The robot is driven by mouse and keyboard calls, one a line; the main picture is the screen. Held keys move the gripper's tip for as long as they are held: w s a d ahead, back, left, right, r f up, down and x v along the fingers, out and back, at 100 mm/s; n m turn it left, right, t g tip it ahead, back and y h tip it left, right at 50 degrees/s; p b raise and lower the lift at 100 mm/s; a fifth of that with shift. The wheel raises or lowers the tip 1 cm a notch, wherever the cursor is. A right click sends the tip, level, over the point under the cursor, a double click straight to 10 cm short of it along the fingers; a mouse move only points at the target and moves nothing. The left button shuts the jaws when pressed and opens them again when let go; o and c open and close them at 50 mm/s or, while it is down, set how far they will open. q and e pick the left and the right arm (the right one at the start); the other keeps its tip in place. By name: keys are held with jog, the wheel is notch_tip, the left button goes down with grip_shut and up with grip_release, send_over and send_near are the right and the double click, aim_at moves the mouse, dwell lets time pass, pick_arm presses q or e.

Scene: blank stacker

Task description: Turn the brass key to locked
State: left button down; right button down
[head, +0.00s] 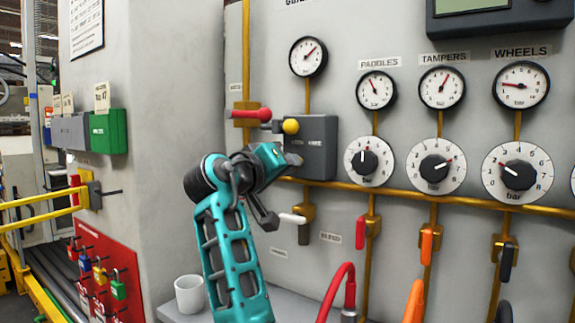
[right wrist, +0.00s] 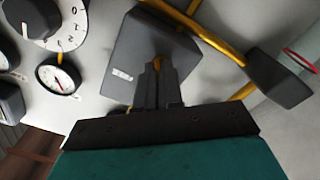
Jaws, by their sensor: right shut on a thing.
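The grey lock box (head: 318,150) is fixed to the pale panel, left of the dials. My right gripper (head: 292,160) reaches its lower left side and hides part of it. In the right wrist view the two fingers (right wrist: 157,72) are closed together in front of the grey box (right wrist: 130,55). A small bit of brass, the key (right wrist: 158,61), shows between the fingertips. Most of the key is hidden by the fingers, so I cannot tell how far it is turned. My left gripper is in neither view.
A red-handled lever (head: 252,114) and a yellow knob (head: 291,126) are close above my right gripper. A white-handled valve (head: 293,219) is just below. Gauges and dials (head: 368,161) line the right. A white cup (head: 189,294) stands on the ledge.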

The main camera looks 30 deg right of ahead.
jog(key=shift+d+r+m+b, duration=0.1)
jog(key=shift+m+b, duration=0.3)
jog(key=shift+m, duration=1.55)
jog(key=shift+d+r+m+b, duration=0.1)
jog(key=shift+m+b, duration=0.3)
jog(key=shift+m, duration=1.55)
jog(key=c, duration=1.4)
grip_release()
jog(key=shift+f, duration=0.1)
jog(key=shift+o, duration=0.6)
jog(key=v, duration=1.3)
jog(key=shift+f, duration=0.1)
